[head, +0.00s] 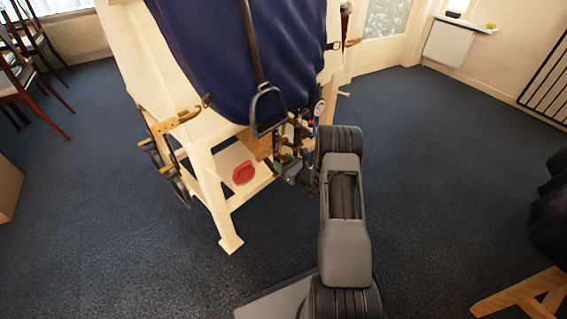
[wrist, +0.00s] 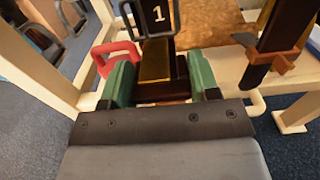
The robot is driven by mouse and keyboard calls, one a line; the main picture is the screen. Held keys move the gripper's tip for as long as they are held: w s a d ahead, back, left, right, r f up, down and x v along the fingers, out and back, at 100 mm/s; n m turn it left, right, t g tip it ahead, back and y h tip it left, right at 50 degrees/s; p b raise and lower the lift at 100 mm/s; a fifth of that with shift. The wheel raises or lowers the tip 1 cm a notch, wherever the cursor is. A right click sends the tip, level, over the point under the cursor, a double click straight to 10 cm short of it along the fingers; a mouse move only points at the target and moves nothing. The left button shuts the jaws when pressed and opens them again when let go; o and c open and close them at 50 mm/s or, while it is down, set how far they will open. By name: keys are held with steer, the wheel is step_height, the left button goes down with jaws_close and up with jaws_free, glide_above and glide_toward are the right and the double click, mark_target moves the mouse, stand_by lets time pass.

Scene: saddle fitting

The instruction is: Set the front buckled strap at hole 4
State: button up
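A dark strap with a white "1" (wrist: 157,17) and a black buckle frame (wrist: 129,20) hangs in front of my gripper in the wrist view. A brass-coloured piece (wrist: 155,63) and a dark brown strap end (wrist: 165,91) show below it. My gripper (wrist: 160,83) has one green finger on each side of this hanging strap. I cannot tell whether the fingers press on it or stand just clear. In the head view my gripper (head: 287,168) is low beside the blue saddle cover (head: 225,45), among small hanging straps. The strap's holes are not readable.
A second strap with an orange-brown keeper (wrist: 277,62) hangs close at right. A red object (head: 243,173) lies on the wooden stand's shelf; it also shows in the wrist view (wrist: 112,55). A stirrup (head: 268,108) hangs near my arm. Open carpet (head: 430,160) lies right.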

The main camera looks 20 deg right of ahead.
mark_target(276, 142)
steer(key=c, duration=0.7)
step_height(276, 142, up, 8)
steer(key=p, duration=0.5)
steer(key=shift+r, duration=0.25)
steer(key=shift+c, duration=0.2)
steer(key=shift+f, duration=0.1)
steer(key=o, duration=1.3)
steer(key=shift+s, duration=0.1)
steer(key=p+v, duration=0.3)
steer(key=v, duration=1)
steer(key=shift+s+d+f, duration=0.1)
steer(key=shift+s+d, duration=0.1)
steer(key=shift+s, duration=0.05)
